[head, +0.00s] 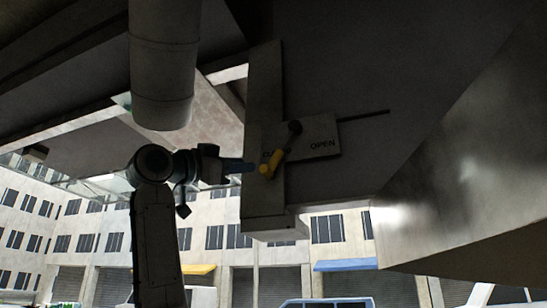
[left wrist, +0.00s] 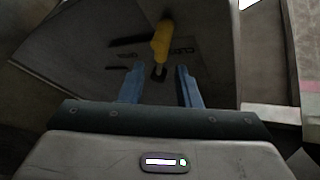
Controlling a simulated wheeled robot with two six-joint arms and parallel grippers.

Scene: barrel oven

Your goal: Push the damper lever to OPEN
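The damper lever has a yellow handle (head: 271,162) and a dark pivot knob (head: 294,128). It slants down and left, beside partly covered lettering and away from the word OPEN on the label plate (head: 322,144). My left gripper (head: 250,166) comes in from the left, with its blue fingertips close to the handle's left side. In the left wrist view, my left gripper (left wrist: 160,68) has its two blue fingers apart. The yellow handle (left wrist: 161,42) shows just beyond them, and nothing is clamped. I cannot tell whether a finger touches it. My right gripper is not in view.
A large round pipe (head: 163,65) hangs above my left arm. A broad metal surface (head: 460,185) fills the right side.

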